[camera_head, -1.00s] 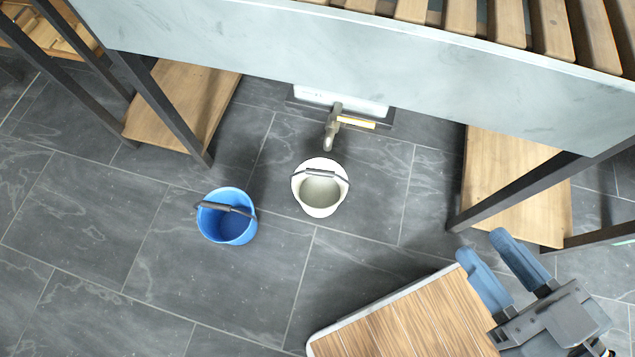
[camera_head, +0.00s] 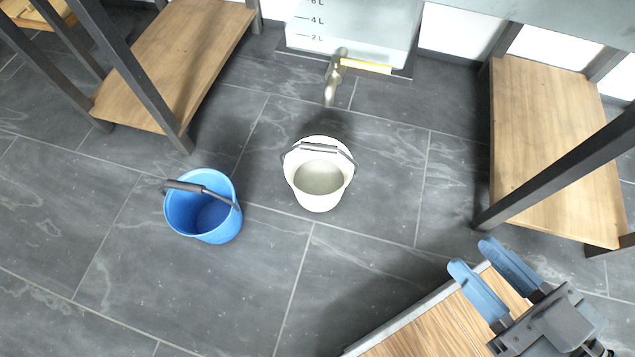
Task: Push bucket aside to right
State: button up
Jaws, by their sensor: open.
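A white bucket (camera_head: 319,174) with a dark handle stands upright on the floor, in front of and below a metal tap (camera_head: 334,80). A blue bucket (camera_head: 204,207) with a dark-gripped handle stands to its left, apart from it. My gripper (camera_head: 482,268) is at the lower right, with its two blue fingers apart and nothing between them. It is well to the right of both buckets and touches neither. The insides of both buckets show; I cannot tell whether they hold liquid.
A clear tank with litre marks (camera_head: 345,28) stands behind the tap. Wooden shelves with dark legs stand at left (camera_head: 175,65) and right (camera_head: 550,150). A wooden-topped surface (camera_head: 440,325) lies under my gripper. Grey tiled floor (camera_head: 385,215) is clear right of the white bucket.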

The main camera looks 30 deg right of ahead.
aim_at(319, 169)
jog(key=i+j+z, duration=0.1)
jog(key=j, duration=0.25)
jog(key=i+j+z, duration=0.15)
jog(key=j, duration=0.25)
jog(key=i+j+z, duration=0.1)
jog(key=i+j, duration=0.15)
jog(key=j, duration=0.15)
jog(key=i+j+z, duration=0.15)
jog(key=j, duration=0.25)
jog(key=i+j+z, duration=0.1)
jog(key=j, duration=0.35)
jog(key=i+j+z, duration=0.15)
jog(key=j, duration=0.25)
jog(key=k, duration=0.05)
